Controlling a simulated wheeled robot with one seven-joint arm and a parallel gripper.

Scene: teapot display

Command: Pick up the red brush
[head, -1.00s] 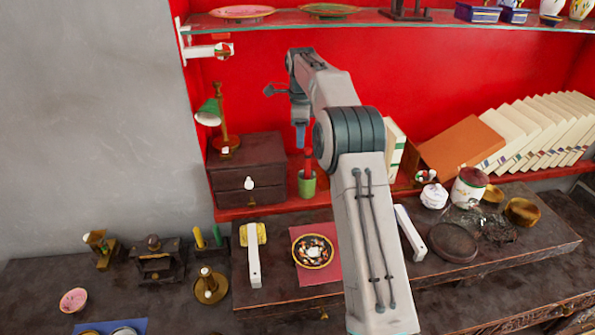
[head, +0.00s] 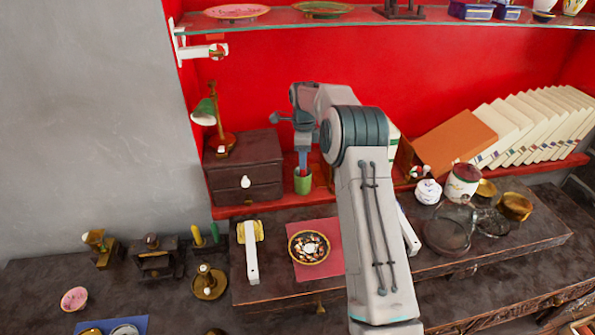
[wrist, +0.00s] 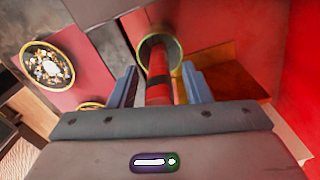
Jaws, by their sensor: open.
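The red brush (wrist: 158,70) stands in a green cup (head: 303,182) on the red ledge, beside a small dark drawer chest. In the wrist view it is a red shaft with dark bands, and the cup's round rim (wrist: 172,42) shows beyond it. My gripper (head: 302,166) points down just above the cup. In the wrist view, the fingers of my gripper (wrist: 160,88) are open, one on each side of the brush shaft. In the head view the brush is mostly hidden by my gripper.
The dark drawer chest (head: 243,168) stands left of the cup, with a green lamp (head: 207,112) on it. A glass shelf (head: 400,20) with dishes runs above. A patterned bowl (head: 308,247) sits on a red mat (head: 318,273) below. Books (head: 525,130) stand at the right.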

